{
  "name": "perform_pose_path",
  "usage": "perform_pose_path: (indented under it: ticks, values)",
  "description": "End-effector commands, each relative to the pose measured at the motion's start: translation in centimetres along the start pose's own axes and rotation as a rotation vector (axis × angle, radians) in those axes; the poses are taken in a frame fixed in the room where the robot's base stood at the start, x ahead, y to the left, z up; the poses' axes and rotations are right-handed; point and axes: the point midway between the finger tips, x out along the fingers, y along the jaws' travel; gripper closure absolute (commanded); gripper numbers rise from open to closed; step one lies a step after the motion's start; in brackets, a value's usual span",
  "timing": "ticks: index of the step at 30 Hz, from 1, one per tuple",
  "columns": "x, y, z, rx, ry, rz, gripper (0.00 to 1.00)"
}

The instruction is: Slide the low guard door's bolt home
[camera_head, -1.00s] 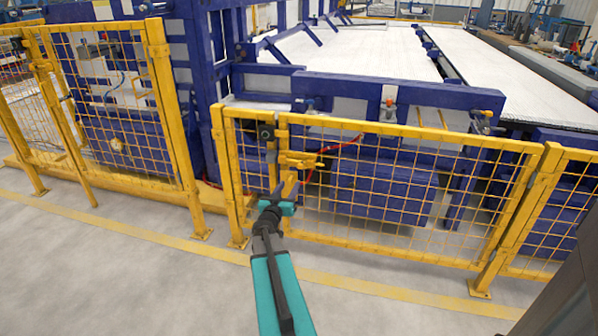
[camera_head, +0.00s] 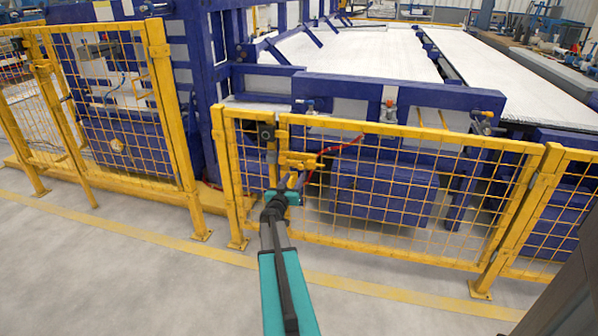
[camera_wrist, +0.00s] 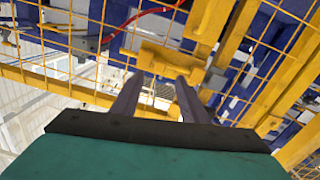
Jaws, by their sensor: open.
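The low guard door (camera_head: 400,195) is a yellow frame with wire mesh, upright beside its yellow post (camera_head: 230,180). The yellow bolt (camera_head: 300,160) sits on the door's upper left part, near the post. In the wrist view the bolt's yellow block (camera_wrist: 165,62) is just beyond my fingertips. My gripper (camera_head: 290,183) is just below the bolt in the head view. In the wrist view my gripper (camera_wrist: 168,82) has its two grey fingers apart with nothing clearly between them. I cannot tell whether the fingers touch the bolt.
A taller yellow mesh fence (camera_head: 110,110) stands at the left. Blue machinery (camera_head: 380,190) lies behind the door. A red cable (camera_wrist: 140,15) runs behind the mesh near the bolt. The grey floor (camera_head: 130,270) in front is clear.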

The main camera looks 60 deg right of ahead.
Motion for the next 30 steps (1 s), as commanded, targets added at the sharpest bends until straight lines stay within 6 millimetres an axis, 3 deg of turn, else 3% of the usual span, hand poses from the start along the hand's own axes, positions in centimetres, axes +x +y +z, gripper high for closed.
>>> perform_pose_path:
  ticks: [18,30]
  values:
    - [6.1,-0.1,0.1,0.0,0.0,0.0,0.6]
    - [7.5,0.0,0.0,0.0,0.0,0.0,0.6]
